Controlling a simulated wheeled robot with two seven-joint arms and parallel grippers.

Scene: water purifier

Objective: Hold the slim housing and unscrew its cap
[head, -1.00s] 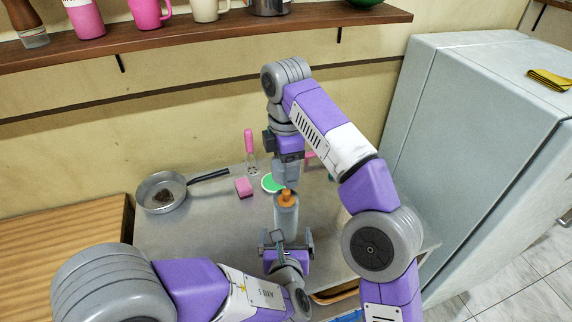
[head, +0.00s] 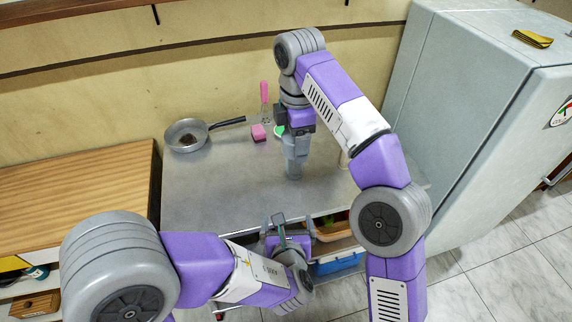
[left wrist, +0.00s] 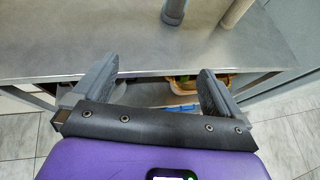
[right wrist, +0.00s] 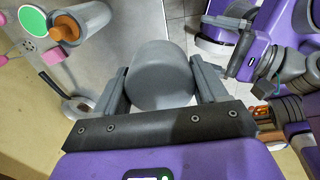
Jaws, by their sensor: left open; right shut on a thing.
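The slim housing, a grey cylinder with a rounded top (right wrist: 162,75), is between the fingers of my right gripper (head: 296,150), which is shut on it. Its lower part (head: 293,171) points down over the counter in the head view and shows at the top of the left wrist view (left wrist: 173,10). I cannot tell whether it touches the counter. The seam of its cap is not clear. My left gripper (head: 288,234) is open and empty, low in front of the counter's front edge; its spread fingers show in the left wrist view (left wrist: 155,88).
A grey cylinder with an orange top (right wrist: 66,28) stands near a green disc (right wrist: 33,20) and pink sponge (head: 259,132). A beige cylinder (head: 344,157) stands right of the housing. A pan (head: 187,135) is at left. The counter (head: 225,180) is clear in front; a fridge (head: 470,130) is right.

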